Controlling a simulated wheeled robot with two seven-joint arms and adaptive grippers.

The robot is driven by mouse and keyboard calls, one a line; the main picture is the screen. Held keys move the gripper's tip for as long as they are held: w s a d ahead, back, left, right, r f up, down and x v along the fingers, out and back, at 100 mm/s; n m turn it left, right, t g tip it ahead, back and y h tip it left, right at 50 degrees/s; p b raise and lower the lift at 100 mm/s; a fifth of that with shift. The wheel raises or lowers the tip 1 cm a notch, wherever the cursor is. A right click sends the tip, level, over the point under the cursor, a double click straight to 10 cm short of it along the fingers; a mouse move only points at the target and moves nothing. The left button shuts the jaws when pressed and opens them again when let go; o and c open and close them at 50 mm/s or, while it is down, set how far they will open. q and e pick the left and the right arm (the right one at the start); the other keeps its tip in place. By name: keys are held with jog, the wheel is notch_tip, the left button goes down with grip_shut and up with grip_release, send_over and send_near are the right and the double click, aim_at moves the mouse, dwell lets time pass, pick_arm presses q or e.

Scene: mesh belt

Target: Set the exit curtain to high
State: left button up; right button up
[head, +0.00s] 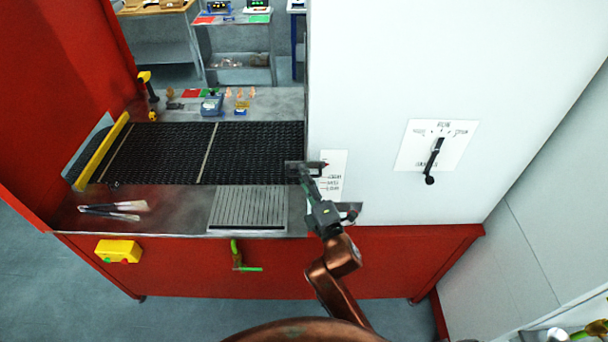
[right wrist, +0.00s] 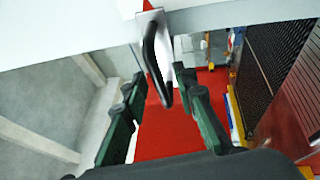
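The white label plate (head: 332,172) with several marked levels is on the front of the white housing, by its left edge where the mesh belt (head: 255,153) meets it. Its lettering is too small to read surely. My right gripper (head: 304,170) is in front of the plate's left side and partly covers this area. In the right wrist view a black looped handle (right wrist: 152,52) on a metal plate shows between the two fingers, which are apart. I cannot tell whether they touch it. The curtain itself cannot be made out. My left gripper is not in view.
A dial plate with a black lever (head: 434,160) is farther right on the white housing (head: 400,60). A slatted grey plate (head: 248,207) and tongs (head: 112,211) lie at the front ledge.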

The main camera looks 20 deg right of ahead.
grip_shut()
dwell(0.7)
